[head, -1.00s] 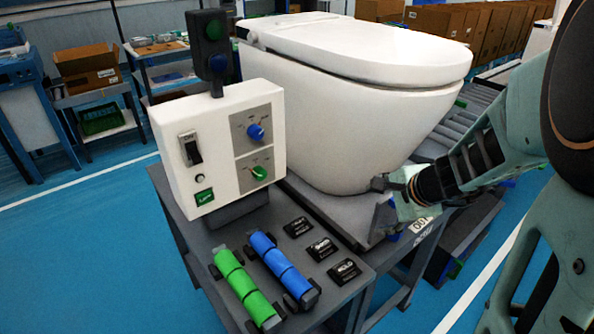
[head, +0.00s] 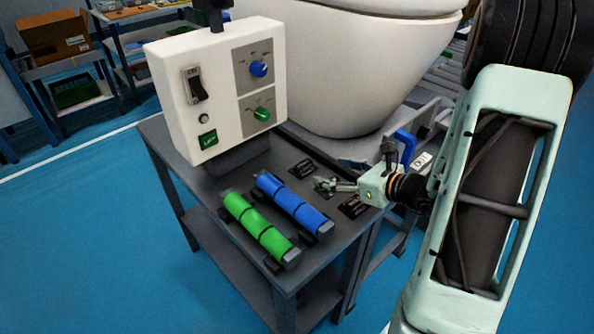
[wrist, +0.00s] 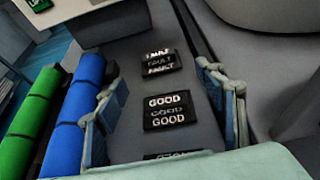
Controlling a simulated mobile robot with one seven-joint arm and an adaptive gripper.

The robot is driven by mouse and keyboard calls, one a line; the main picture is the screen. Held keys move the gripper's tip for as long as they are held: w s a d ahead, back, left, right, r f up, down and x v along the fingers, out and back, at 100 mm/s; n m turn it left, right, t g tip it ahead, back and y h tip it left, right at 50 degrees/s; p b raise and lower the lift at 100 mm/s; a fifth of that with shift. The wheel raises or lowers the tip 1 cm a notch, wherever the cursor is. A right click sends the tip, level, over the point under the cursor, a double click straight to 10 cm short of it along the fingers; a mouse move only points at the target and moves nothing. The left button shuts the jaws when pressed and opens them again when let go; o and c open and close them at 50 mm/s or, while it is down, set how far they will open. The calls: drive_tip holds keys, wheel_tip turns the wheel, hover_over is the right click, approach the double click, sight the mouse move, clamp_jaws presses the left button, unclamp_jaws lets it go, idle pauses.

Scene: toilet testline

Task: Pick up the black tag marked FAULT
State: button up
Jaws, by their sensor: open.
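The black FAULT tag (wrist: 161,62) lies flat on the grey bench, its white lettering readable in the wrist view. In the head view the FAULT tag (head: 303,168) is the farthest of the row, close to the control box. My gripper (wrist: 162,88) is open and empty, its fingers spread to either side of the row. The black GOOD tag (wrist: 169,111) lies between the fingers, nearer the wrist than the FAULT tag. In the head view my gripper (head: 332,186) is low over the middle of the row and covers the GOOD tag.
Another black tag (head: 353,206) lies at the near end. A blue cylinder (head: 294,204) and a green cylinder (head: 260,229) lie in holders left of the row. The white control box (head: 220,90) stands behind, and the white toilet (head: 350,75) stands to the back right.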

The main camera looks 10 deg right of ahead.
sight(306, 166)
drive_tip(key=x, duration=0.9)
drive_tip(key=shift+w+a, duration=0.1)
drive_tip(key=shift+a, duration=0.1)
drive_tip(key=shift+c, duration=0.2)
drive_tip(key=c, duration=1)
